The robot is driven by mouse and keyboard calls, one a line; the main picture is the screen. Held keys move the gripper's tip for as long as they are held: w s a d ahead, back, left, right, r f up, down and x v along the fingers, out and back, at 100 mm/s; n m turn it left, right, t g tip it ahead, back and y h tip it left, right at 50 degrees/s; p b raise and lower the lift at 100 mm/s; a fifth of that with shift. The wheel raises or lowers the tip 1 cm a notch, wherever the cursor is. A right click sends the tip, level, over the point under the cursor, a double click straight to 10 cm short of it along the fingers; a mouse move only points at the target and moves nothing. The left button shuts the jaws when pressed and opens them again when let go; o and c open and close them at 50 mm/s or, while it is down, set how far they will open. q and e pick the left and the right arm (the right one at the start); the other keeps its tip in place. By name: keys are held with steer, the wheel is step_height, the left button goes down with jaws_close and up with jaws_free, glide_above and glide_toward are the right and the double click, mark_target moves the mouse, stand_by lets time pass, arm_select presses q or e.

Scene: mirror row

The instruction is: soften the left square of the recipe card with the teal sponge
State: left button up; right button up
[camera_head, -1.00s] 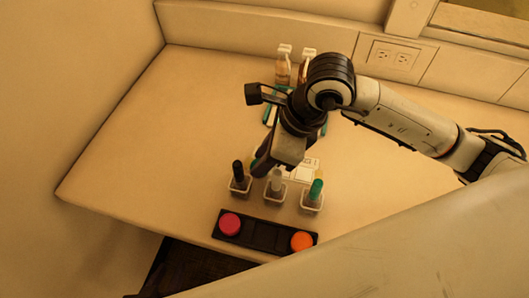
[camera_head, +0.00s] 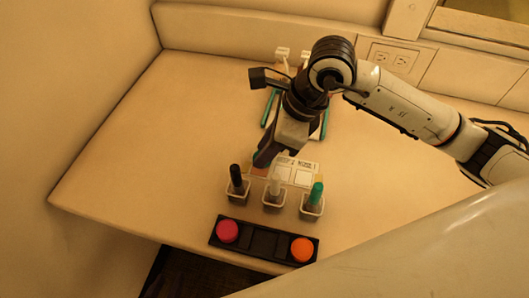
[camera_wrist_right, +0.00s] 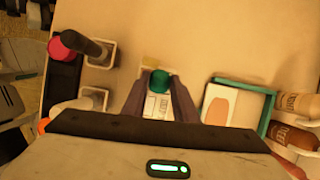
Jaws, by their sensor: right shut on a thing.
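My right gripper (camera_wrist_right: 160,100) is shut on an upright teal sponge, whose round top (camera_wrist_right: 160,80) shows between the fingers in the right wrist view. The recipe card (camera_wrist_right: 155,108) lies beneath it, partly covered by the fingers. In the head view the card (camera_head: 300,174) shows pale squares, and my right gripper (camera_head: 264,156) is over its left end. The sponge's lower end is hidden, so I cannot tell whether it touches the card. My left gripper is not in view.
A black-handled tool (camera_head: 235,175) and a grey one (camera_head: 275,184) stand in small dishes in front of the card. A black tray (camera_head: 265,240) with a pink disc and an orange disc is nearer. A teal-rimmed tray (camera_wrist_right: 245,83) and bottles (camera_wrist_right: 295,140) are behind. The table's left is clear.

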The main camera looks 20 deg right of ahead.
steer(key=shift+s+a, duration=0.3)
steer(key=shift+s, duration=0.15)
steer(key=shift+s+a+f+b, duration=0.1)
steer(key=shift+s+a+b, duration=0.25)
steer(key=shift+s, duration=0.25)
steer(key=shift+s+a+f+b, duration=0.1)
steer(key=shift+s+a+b, duration=0.1)
steer(key=shift+s+a, duration=0.25)
steer(key=shift+w+d+r+b, duration=0.15)
steer(key=shift+w+d+b, duration=0.35)
steer(key=shift+w+d, duration=0.55)
steer(key=shift+w+d+r+b, duration=0.1)
steer(key=shift+w+b, duration=0.2)
steer(key=shift+w, duration=0.2)
steer(key=shift+s+a+f+b, duration=0.2)
steer(key=shift+s+a+b, duration=0.35)
steer(key=shift+s, duration=0.4)
steer(key=shift+s+a, duration=0.55)
steer(key=shift+s, duration=0.3)
step_height(320, 180, up, 7)
steer(key=p, duration=0.4)
steer(key=shift+r, duration=0.15)
